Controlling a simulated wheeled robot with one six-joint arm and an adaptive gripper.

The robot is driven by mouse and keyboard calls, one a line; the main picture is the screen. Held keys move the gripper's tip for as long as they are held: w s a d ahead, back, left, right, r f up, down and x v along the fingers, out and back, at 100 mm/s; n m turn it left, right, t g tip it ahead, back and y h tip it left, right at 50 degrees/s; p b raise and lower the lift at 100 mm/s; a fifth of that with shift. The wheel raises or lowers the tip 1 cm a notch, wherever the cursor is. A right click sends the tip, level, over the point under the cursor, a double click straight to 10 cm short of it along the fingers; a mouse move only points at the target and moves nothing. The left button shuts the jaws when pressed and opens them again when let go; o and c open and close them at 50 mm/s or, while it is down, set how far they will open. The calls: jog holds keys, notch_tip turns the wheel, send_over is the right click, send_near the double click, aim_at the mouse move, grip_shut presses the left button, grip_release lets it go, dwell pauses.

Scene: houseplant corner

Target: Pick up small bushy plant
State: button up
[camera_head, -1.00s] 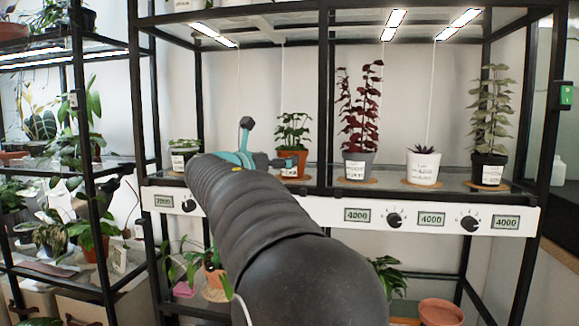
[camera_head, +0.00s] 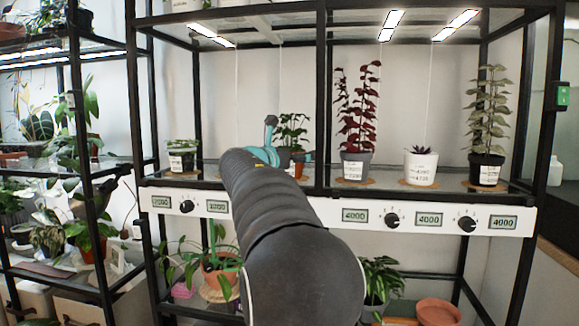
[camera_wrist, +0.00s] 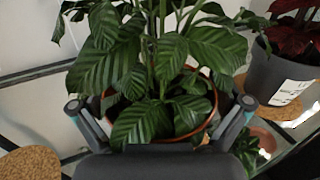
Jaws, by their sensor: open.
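The small bushy plant (camera_head: 291,131) has green leaves and a terracotta pot (camera_head: 299,169), and stands on the upper shelf. My arm hides much of its pot in the head view. My gripper (camera_head: 287,157) is at the plant, low by the pot. In the wrist view, the plant's striped leaves (camera_wrist: 118,70) fill the middle and hang over the pot's rim (camera_wrist: 212,112). My gripper (camera_wrist: 160,105) is open there, one finger on each side of the pot. I cannot tell whether either finger touches it.
A dark red plant in a grey pot (camera_head: 357,165) stands close on the right; its pot also shows in the wrist view (camera_wrist: 270,75). A black post (camera_head: 324,100) rises between them. A bare cork mat (camera_wrist: 28,163) lies lower left.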

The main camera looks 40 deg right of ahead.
jog(key=c, duration=1.1)
